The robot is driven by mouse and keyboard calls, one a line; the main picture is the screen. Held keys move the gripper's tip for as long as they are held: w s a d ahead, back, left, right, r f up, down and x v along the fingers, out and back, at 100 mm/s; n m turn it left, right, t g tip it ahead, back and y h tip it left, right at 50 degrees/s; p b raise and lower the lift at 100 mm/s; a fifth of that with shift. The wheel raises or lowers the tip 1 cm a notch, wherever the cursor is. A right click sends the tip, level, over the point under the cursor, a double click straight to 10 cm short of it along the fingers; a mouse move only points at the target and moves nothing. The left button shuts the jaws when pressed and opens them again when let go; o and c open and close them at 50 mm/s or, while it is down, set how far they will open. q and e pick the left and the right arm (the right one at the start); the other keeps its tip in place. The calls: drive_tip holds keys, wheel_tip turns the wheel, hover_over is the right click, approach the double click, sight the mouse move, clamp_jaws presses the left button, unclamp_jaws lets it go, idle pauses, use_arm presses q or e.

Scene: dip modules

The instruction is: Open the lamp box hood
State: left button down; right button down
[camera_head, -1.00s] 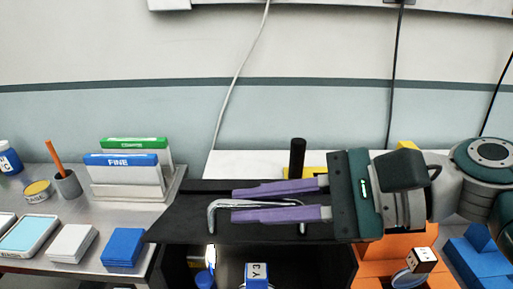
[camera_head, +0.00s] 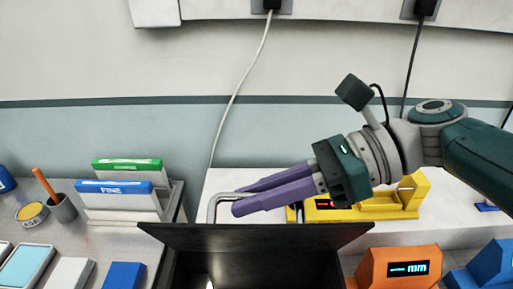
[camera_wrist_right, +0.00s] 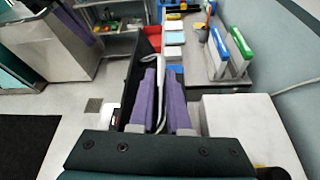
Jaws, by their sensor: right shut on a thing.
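The lamp box hood (camera_head: 255,236) is a black panel at the bottom middle of the head view. It is tilted up, with its wide front edge on top and its underside facing me. Its silver bar handle (camera_head: 213,208) sticks up behind that edge. My right gripper (camera_head: 240,200) comes in from the right with its purple fingers shut on the handle. The right wrist view shows the handle (camera_wrist_right: 161,98) between the two fingers (camera_wrist_right: 163,105) and the dark hood (camera_wrist_right: 140,72) beside them. The box inside below is dark and mostly hidden. My left gripper is not in view.
Left of the box, a bench holds blue and green labelled racks (camera_head: 120,195), a cup with an orange stick (camera_head: 62,207) and several flat blocks. A yellow device (camera_head: 400,200) stands behind on a white surface. An orange display unit (camera_head: 400,268) is at the right.

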drive_tip(key=shift+w, duration=0.5)
drive_tip(key=c, duration=1.2)
unclamp_jaws()
drive_tip(key=shift+o, duration=0.2)
drive_tip(key=shift+d, duration=0.1)
drive_tip(key=v, duration=0.9)
drive_tip(key=shift+d+r+b, duration=0.2)
drive_tip(key=shift+d+b, duration=0.1)
drive_tip(key=shift+b, duration=0.15)
